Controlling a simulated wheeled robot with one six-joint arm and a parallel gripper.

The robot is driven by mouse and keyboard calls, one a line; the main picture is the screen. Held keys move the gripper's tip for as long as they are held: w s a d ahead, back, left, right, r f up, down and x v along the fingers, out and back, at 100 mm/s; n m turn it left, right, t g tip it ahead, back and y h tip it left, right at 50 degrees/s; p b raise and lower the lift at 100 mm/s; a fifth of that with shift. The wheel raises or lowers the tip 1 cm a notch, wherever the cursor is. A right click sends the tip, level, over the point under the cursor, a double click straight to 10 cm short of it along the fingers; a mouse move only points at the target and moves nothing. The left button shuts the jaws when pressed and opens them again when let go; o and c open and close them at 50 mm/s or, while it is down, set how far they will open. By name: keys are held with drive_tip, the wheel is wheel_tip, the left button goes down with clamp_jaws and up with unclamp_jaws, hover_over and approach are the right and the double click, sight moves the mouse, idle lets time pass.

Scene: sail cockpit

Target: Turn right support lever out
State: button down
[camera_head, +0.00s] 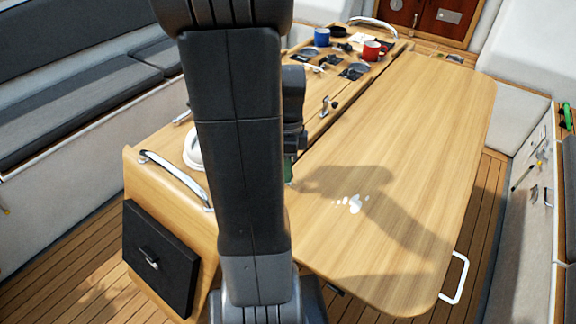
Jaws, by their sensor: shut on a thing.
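My arm crosses the middle of the view and hides much of my gripper (290,168). The part that shows is a dark wrist, with the tip low at the seam between the table's centre section and its leaf. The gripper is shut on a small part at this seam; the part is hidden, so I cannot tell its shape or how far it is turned. A small metal lever-like fitting (328,106) stands farther back on the centre section. I cannot tell which fitting is the right support lever.
The wooden table leaf (410,130) lies spread out on the right. A white loop bracket (455,278) sticks out at its front right corner. A blue mug (322,37) and a red mug (371,50) stand at the back. Chrome rails (175,174) and benches border the table.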

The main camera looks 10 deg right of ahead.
drive_tip(key=c, duration=1.3)
unclamp_jaws()
drive_tip(key=shift+o, duration=0.2)
drive_tip(key=shift+r, duration=0.15)
wheel_tip(320, 180, up, 13)
drive_tip(key=w, duration=0.2)
drive_tip(key=shift+w+d+r, duration=0.2)
drive_tip(key=shift+w+d, duration=0.05)
drive_tip(key=shift+f, duration=0.15)
drive_tip(key=s+f, duration=0.1)
drive_tip(key=f, duration=0.8)
drive_tip(key=s+f, duration=0.1)
drive_tip(key=f, duration=0.3)
drive_tip(key=shift+s+a+f, duration=0.25)
drive_tip(key=shift+s, duration=0.05)
drive_tip(key=shift+r, duration=0.1)
